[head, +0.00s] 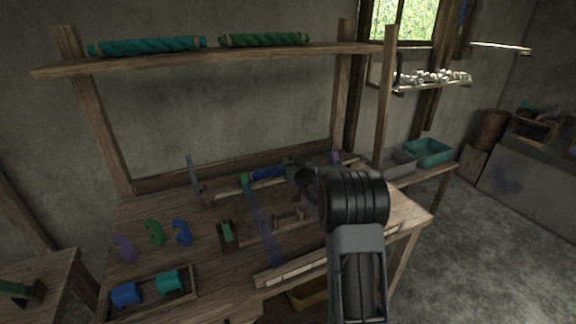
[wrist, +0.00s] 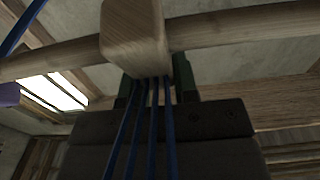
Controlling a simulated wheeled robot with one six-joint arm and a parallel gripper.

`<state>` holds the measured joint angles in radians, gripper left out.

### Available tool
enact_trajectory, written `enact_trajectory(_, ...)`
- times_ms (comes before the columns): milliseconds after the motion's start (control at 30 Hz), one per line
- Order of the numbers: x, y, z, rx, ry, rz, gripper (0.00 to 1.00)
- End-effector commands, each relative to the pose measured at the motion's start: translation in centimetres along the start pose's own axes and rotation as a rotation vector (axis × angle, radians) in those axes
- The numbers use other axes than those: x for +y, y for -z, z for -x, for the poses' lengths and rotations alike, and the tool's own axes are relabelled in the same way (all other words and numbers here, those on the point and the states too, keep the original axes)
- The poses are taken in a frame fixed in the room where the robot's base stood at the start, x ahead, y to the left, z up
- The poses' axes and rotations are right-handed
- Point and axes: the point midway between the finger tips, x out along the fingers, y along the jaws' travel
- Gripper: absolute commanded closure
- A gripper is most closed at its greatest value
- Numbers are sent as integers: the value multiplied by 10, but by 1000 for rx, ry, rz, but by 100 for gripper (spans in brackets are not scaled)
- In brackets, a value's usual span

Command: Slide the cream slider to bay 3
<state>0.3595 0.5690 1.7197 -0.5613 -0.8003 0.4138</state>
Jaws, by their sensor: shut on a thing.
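In the wrist view a pale tan wooden block (wrist: 135,35), which I take for the cream slider, sits on a round wooden rail (wrist: 225,27). My gripper (wrist: 153,85) has a dark finger on either side of the block's lower end and is shut on it. Several blue threads run down from the block across my gripper. In the head view my gripper (head: 298,172) is over the back right of the loom, beside a blue roll (head: 268,172). The slider is hidden there, and I cannot tell which bay it is in.
Blue warp threads (head: 263,225) cross the bench to a pale segmented strip (head: 290,272) at the front. Green, blue and purple pieces stand at left, near a tray (head: 195,290) with a blue and a green block. An overhead shelf (head: 230,59) holds yarn.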

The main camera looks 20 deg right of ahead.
Motion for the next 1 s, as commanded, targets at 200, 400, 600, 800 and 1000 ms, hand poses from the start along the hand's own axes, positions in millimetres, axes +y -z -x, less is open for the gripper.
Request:
enact_trajectory(200, 1, 1, 0, 1, -2, 1, 66)
enact_trajectory(400, 0, 1, 0, 1, 1, 1, 47)
enact_trajectory(600, -1, 1, -1, 1, 2, 1, 47)
enact_trajectory(800, -1, 1, 12, 1, 1, 2, 47)
enact_trajectory(1000, 0, 1, 50, 1, -1, 2, 47)
